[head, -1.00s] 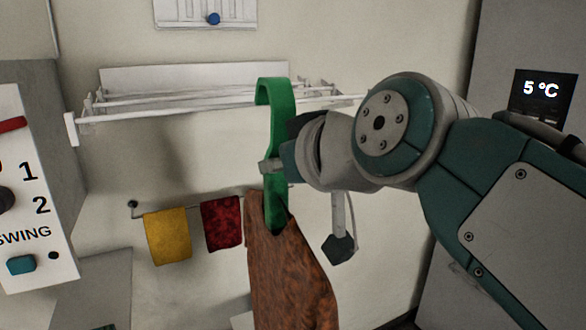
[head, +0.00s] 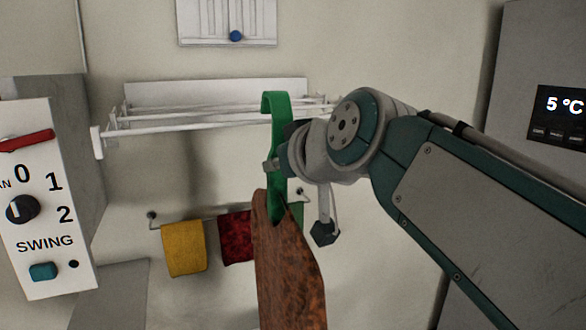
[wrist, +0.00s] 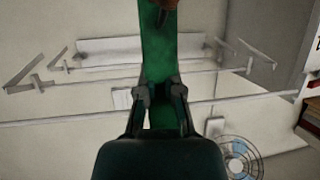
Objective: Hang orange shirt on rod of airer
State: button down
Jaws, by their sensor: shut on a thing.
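The orange-brown shirt (head: 288,265) hangs from a green hanger (head: 278,150) in the head view. My gripper (head: 276,165) is shut on the hanger's stem, below its hook. The hanger also shows in the wrist view (wrist: 158,55), running up between the fingers of my gripper (wrist: 160,92). The white airer (head: 190,125) is on the wall behind, with several thin rods. In the head view the hook overlaps the right part of the airer's rods; I cannot tell whether it touches one. The airer's rods also show in the wrist view (wrist: 60,118).
A yellow cloth (head: 184,250) and a red cloth (head: 236,238) hang on a lower wall bar. A control panel (head: 42,200) with a knob is at left. A grey cabinet (head: 535,60) with a display stands at right. A fan (wrist: 236,160) shows in the wrist view.

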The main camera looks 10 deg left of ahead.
jog(key=shift+w+a, duration=0.6)
jog(key=shift+w, duration=0.3)
jog(key=shift+w+a, duration=0.55)
jog(key=shift+w, duration=0.3)
jog(key=shift+f, duration=1.5)
